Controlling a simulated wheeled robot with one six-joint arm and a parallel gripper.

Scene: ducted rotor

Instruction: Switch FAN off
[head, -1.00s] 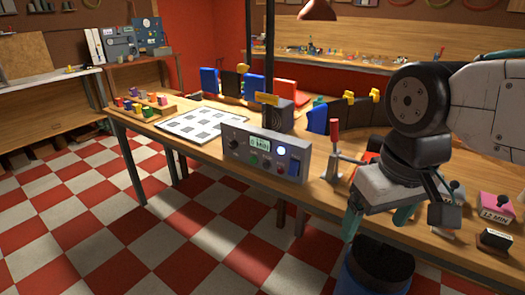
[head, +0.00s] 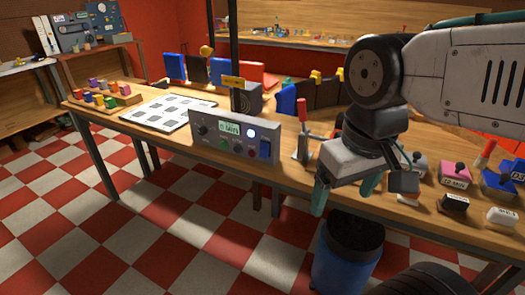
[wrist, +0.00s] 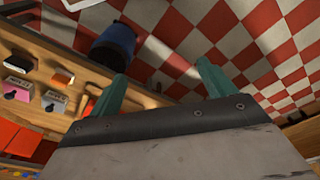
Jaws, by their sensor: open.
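A grey control panel (head: 234,136) stands near the front edge of the wooden table in the head view. It has a dark knob (head: 202,128) at left, a small display (head: 229,128), a lit round button (head: 251,133), smaller green and red buttons, and a blue rocker switch (head: 265,149) at right. I cannot read a FAN label on any of them, nor tell the rocker's position. My gripper (head: 345,192) hangs to the right of the panel, apart from it, by the table's front edge. Its teal fingers are open and empty in the wrist view (wrist: 162,88).
A red-handled lever clamp (head: 302,130) stands between panel and gripper. A dark boxed unit (head: 252,98) with a yellow sign is behind the panel. Small labelled boxes (head: 455,172) lie at right. A blue bin (head: 345,262) stands on the floor below.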

